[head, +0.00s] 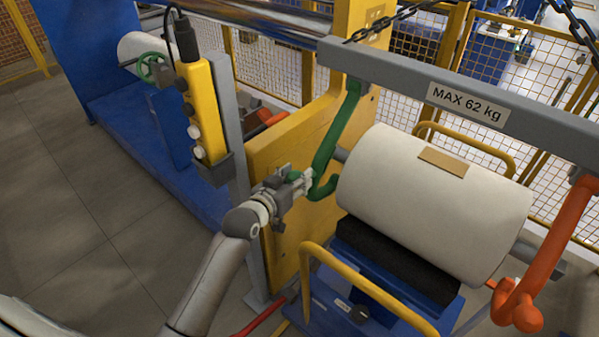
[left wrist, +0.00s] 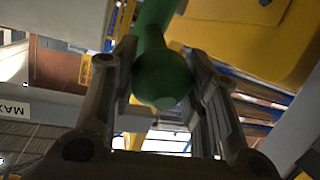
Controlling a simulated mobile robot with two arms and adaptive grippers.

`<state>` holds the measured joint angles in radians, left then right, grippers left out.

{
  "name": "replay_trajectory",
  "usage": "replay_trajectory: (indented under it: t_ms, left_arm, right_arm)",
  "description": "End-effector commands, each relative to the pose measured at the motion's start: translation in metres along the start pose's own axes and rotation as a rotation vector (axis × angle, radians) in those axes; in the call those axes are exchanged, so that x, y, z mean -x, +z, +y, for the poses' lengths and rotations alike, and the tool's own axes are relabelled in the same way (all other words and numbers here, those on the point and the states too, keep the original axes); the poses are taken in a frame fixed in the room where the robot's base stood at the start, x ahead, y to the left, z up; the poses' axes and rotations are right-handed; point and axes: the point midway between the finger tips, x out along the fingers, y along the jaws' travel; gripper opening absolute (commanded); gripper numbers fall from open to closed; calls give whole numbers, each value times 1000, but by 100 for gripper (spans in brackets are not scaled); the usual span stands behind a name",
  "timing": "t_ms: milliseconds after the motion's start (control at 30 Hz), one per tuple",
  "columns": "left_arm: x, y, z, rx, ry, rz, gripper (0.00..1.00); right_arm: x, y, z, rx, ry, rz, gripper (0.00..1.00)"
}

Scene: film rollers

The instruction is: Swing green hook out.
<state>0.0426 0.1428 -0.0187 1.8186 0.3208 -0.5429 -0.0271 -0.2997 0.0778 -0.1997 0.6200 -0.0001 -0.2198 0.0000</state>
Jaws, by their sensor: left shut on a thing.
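The green hook (head: 330,148) hangs from the left end of the grey lifting beam (head: 415,83) in the head view. Its lower end curls beside the left end of the white film roll (head: 435,205). My left gripper (head: 306,184) is at the hook's lower end and shut on it. In the left wrist view the hook's round green tip (left wrist: 162,78) sits between the two fingers (left wrist: 165,100). An orange hook (head: 570,225) hangs from the beam's right end, by the roll's right end. My right gripper is not in view.
The roll rests on a black pad on a blue cart (head: 360,300) with yellow rails (head: 370,285). A yellow machine frame (head: 280,165) stands behind my left gripper. A yellow pendant control (head: 203,110) hangs to the left. Grey floor (head: 90,230) is clear at left.

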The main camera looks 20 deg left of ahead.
Motion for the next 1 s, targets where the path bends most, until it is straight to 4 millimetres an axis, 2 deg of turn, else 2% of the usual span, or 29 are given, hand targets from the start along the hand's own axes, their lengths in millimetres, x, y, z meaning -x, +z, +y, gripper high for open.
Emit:
replay_trajectory:
  t_ms: [33,300,933,967,1000]
  left_arm:
    - [4,-11,1,0,0,9,0]
    - [12,-24,1,-1,0,10,0]
    - [15,-33,2,-1,0,19,0]
    - [15,-33,2,-1,0,20,43]
    - [15,-33,2,-1,0,20,48]
  right_arm:
    - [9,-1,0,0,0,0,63]
    - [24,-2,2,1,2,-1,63]
    - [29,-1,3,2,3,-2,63]
    - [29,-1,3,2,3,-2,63]
    - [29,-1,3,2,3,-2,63]
